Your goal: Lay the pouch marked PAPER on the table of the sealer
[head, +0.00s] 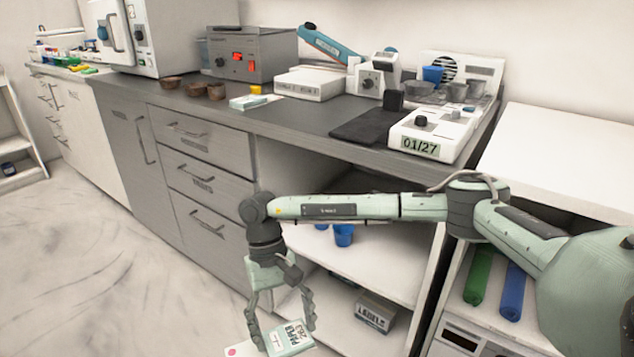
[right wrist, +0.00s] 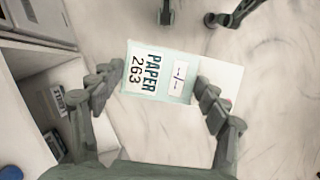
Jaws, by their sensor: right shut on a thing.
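The pale pouch marked PAPER 263 (head: 288,338) is in my right gripper (head: 285,330), low in front of the drawers and the open shelf. In the right wrist view the pouch (right wrist: 158,72) sits between the two fingers, its print turned sideways. My right gripper is shut on it. A device with a long blue handle (head: 328,42), which looks like the sealer, stands at the back of the grey counter, with a white flat-topped block (head: 308,84) by it. Two dark fingertips, seemingly my left gripper (right wrist: 188,18), show apart at the top of the right wrist view.
On the counter (head: 290,118) are a grey box with red switches (head: 250,55), brown bowls (head: 192,88), a dark mat (head: 366,126) and a white device reading 01/27 (head: 430,134). A pale sheet (right wrist: 232,88) shows behind the pouch. Floor at left is clear.

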